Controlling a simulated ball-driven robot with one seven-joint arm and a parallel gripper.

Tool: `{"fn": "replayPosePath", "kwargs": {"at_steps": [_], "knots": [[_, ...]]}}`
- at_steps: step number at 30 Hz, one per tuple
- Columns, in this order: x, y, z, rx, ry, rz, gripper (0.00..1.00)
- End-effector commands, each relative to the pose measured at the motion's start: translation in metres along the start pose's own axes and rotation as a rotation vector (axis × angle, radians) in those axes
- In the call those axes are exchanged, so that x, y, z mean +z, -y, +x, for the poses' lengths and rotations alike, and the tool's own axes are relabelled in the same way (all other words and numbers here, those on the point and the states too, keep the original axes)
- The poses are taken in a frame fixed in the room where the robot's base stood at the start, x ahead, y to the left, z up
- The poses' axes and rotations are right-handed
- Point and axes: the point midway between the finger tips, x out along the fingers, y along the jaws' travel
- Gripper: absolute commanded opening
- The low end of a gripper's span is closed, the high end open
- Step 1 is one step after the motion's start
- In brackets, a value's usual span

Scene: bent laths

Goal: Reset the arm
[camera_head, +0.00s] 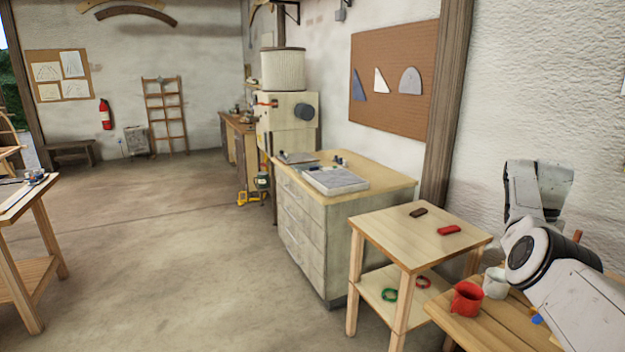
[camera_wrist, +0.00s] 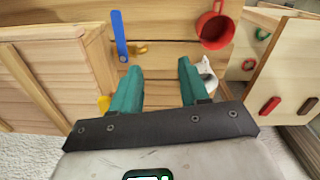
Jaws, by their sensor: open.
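My gripper (camera_wrist: 160,88) shows in the wrist view with its two teal fingers apart and nothing between them. It is above a wooden bench (camera_head: 470,322). In the head view my white arm reaches in from the right over that bench, and the gripper itself is out of sight. A red mug (camera_wrist: 214,28) lies beyond the right finger in the wrist view; it also stands on the bench in the head view (camera_head: 466,299). A white mug (camera_head: 496,283) is beside it and is partly hidden behind the right finger in the wrist view (camera_wrist: 207,76).
A blue strip-like object (camera_wrist: 119,36) and a yellow object (camera_wrist: 137,48) lie on the bench near the fingers. A small wooden stand (camera_head: 420,236) holds a dark item (camera_head: 418,212) and a red item (camera_head: 448,230). Open floor (camera_head: 180,260) lies to the left.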

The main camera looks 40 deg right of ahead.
Motion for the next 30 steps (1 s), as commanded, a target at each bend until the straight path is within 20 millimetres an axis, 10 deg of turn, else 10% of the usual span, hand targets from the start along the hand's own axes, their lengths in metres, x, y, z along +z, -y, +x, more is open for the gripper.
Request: {"fn": "replayPosePath", "kwargs": {"at_steps": [15, 30], "knots": [[0.195, 0.089, 0.181, 0.053, -0.086, -0.485, 0.45], [0.423, 0.043, 0.257, 0.024, -0.146, -1.112, 0.45]]}}
